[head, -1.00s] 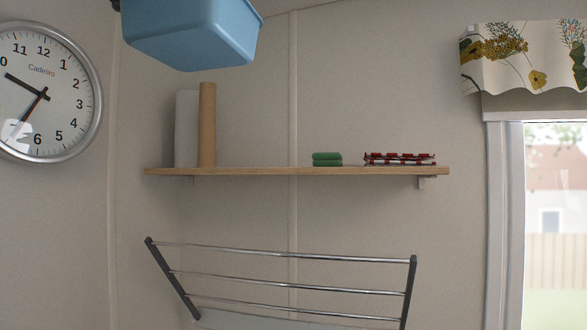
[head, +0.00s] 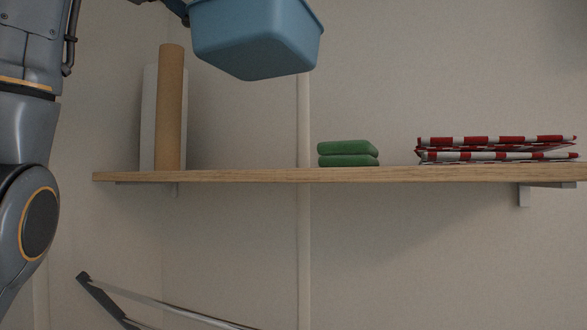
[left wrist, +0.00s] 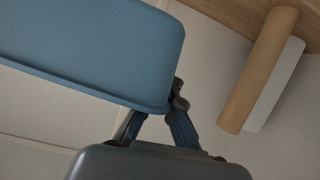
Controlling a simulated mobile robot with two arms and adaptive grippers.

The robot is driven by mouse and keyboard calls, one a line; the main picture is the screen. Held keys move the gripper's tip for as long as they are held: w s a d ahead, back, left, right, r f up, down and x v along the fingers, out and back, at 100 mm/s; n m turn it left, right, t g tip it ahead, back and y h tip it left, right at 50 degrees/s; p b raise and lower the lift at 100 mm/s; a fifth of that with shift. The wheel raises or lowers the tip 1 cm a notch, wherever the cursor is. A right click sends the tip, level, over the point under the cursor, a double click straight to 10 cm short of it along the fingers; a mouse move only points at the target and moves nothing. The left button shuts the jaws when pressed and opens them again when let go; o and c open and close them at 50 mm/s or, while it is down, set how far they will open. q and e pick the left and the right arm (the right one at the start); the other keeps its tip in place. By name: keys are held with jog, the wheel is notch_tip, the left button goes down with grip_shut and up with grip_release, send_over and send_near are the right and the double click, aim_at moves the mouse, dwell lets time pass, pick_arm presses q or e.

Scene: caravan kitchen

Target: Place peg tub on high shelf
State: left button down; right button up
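The peg tub is a blue plastic tub (head: 257,42) high in the head view, above the shelf's height; its inside is hidden. The high shelf is a wooden board (head: 240,175) on the wall. My left gripper (head: 180,10), only partly visible at the head view's top edge, is at the tub's left side. In the left wrist view, its fingers (left wrist: 170,104) meet at the edge of the blue tub (left wrist: 95,45), which hangs from them with nothing under it. My right gripper is not in view.
On the shelf, a brown roll (head: 170,108) and a white upright item (head: 149,120) stand at left. Green folded cloths (head: 348,154) lie mid-shelf, red-and-white cloths (head: 495,149) at right. Bare board lies between the roll and green cloths. A drying rack (head: 150,303) is below.

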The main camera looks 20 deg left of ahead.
aim_at(235, 77)
pick_arm(q)
jog(key=w+f+p, duration=0.1)
jog(key=w, duration=0.1)
jog(key=w+f, duration=0.1)
jog(key=w, duration=0.2)
jog(key=w+a+f+p, duration=0.1)
jog(key=w, duration=0.1)
jog(key=shift+w+f+p, duration=0.2)
jog(key=shift+p, duration=0.15)
jog(key=w+f, duration=0.4)
jog(key=shift+w+f, duration=0.25)
jog(key=shift+f, duration=0.15)
jog(key=shift+w+f+p, duration=0.25)
jog(key=shift+f+p, duration=0.05)
jog(key=shift+p, duration=0.05)
jog(key=shift+w+f, duration=0.15)
jog(key=shift+f, duration=0.3)
jog(key=shift+f+p, duration=0.35)
jog(key=shift+f, duration=0.05)
jog(key=shift+f+p, duration=0.3)
jog(key=shift+f, duration=0.8)
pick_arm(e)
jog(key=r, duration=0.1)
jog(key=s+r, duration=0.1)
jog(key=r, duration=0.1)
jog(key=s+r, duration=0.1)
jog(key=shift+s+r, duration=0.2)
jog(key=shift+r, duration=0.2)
